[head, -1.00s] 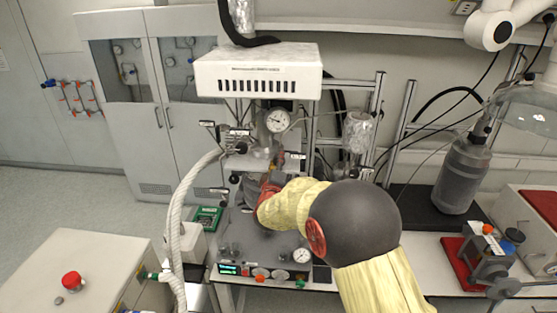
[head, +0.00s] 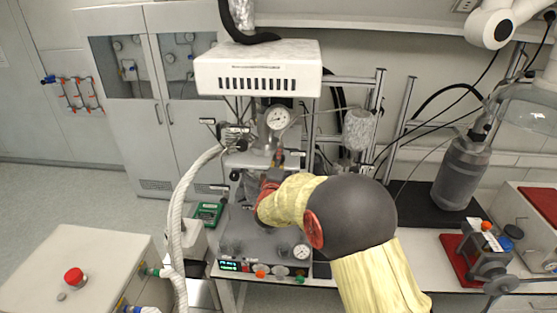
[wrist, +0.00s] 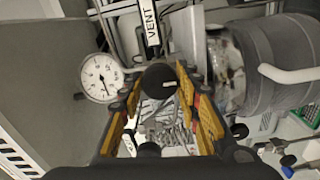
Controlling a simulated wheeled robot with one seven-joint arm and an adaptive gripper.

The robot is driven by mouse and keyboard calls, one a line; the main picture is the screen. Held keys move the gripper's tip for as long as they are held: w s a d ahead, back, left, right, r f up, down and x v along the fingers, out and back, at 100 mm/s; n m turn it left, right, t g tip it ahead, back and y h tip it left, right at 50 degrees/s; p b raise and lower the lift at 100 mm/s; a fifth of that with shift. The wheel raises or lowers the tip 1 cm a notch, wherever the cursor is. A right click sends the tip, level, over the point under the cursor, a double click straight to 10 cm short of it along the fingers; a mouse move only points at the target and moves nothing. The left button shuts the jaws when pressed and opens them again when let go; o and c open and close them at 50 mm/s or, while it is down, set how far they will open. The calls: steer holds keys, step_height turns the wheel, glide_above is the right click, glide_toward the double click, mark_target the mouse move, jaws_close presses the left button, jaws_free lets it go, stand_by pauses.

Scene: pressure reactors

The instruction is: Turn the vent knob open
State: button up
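The vent knob (wrist: 159,80) is a round black knob under a black-and-white tag reading VENT (wrist: 150,28) in the wrist view. My gripper (wrist: 158,86) has yellow-and-black fingers spread on either side of the knob, with the knob between or just beyond the fingertips. I cannot tell whether either finger touches it. In the head view my gripper (head: 278,160) is at the front of the reactor stand, below the pressure gauge (head: 278,118), mostly hidden behind my arm. The vent knob cannot be made out there.
A grey reactor vessel (wrist: 275,65) with a pale hose is close on the right in the wrist view. A white box (head: 258,70) overhangs the reactor. A thick white hose (head: 176,225) runs down its left side. The control panel (head: 262,269) is below.

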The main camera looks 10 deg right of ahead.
steer(key=o, duration=0.4)
steer(key=v, duration=0.8)
stand_by(0.5)
